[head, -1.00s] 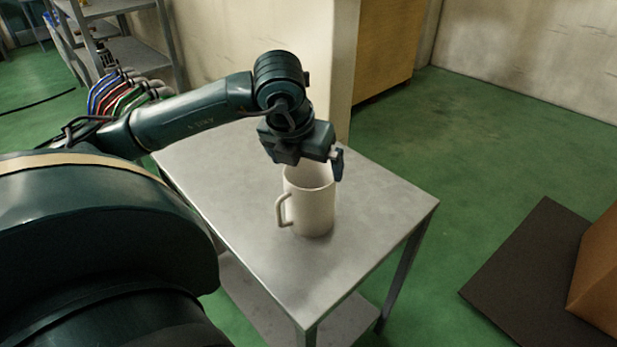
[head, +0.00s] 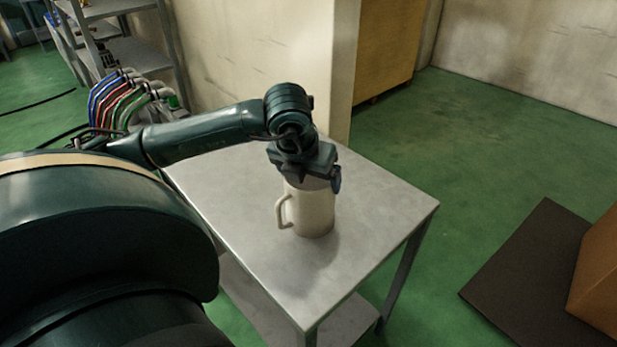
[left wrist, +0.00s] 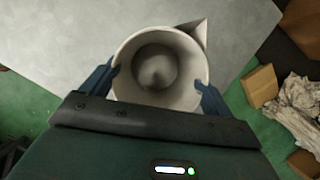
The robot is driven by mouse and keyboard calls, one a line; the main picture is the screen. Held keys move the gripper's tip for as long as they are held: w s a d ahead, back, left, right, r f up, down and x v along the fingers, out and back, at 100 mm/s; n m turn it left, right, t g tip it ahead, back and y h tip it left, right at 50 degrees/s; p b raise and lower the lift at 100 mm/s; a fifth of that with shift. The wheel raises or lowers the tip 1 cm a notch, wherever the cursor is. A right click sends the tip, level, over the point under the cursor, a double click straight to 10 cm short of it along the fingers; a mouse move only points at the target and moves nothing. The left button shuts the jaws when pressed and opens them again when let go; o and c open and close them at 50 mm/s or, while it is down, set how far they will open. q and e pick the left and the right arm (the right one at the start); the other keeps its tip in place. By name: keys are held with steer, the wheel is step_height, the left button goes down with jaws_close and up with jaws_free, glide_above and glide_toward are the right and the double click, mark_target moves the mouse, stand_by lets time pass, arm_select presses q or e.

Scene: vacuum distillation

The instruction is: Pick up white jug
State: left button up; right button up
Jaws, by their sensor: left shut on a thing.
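The white jug (head: 310,212) stands upright on the metal table (head: 270,272), its handle toward the left in the head view. My left gripper (head: 312,182) is over the jug's top, pointing down. In the left wrist view I look down into the jug (left wrist: 160,75); its spout points to the upper right. The two blue fingers of my left gripper (left wrist: 157,88) are on opposite sides of the rim, shut on the jug. The jug's base appears to rest on the table. My right gripper is not in view.
A wall corner (head: 285,70) stands close behind the table. A metal shelf (head: 130,50) is at the back left. A dark mat (head: 525,265) with a brown box (head: 600,270) lies on the floor at right. The tabletop around the jug is clear.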

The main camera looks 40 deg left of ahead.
arm_select(q)
steer(key=c, duration=0.4)
steer(key=shift+r, duration=0.2)
steer(key=shift+c, duration=0.2)
